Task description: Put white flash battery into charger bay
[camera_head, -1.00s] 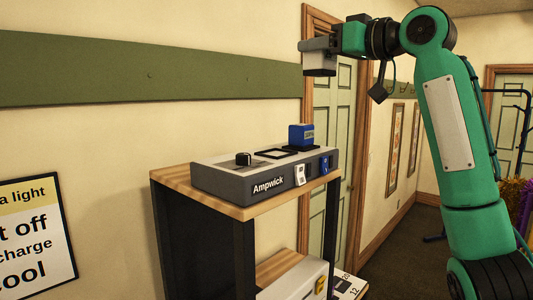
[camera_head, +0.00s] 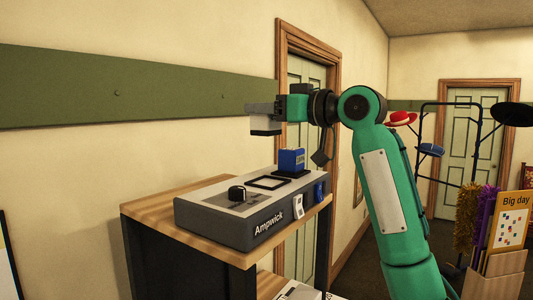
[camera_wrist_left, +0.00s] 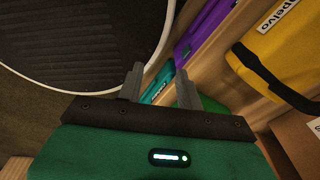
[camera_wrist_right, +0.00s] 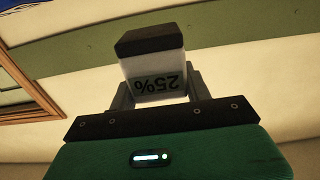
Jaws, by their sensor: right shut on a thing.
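My right gripper (camera_head: 264,108) is shut on the white flash battery (camera_wrist_right: 153,78), which has a dark end cap and a "25%" label. The white battery (camera_head: 265,124) hangs below the fingers in the head view, in the air well above the charger. The grey "Ampwick" charger (camera_head: 222,220) rests on a wooden-topped stand. A blue battery (camera_head: 291,160) stands upright in the rear bay. My left gripper (camera_wrist_left: 160,82) shows only in its wrist view, open, with nothing seen held between its fingers.
The stand (camera_head: 155,206) is close to the wall. In the left wrist view a yellow case (camera_wrist_left: 285,55) and a purple item (camera_wrist_left: 200,30) lie near the left gripper.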

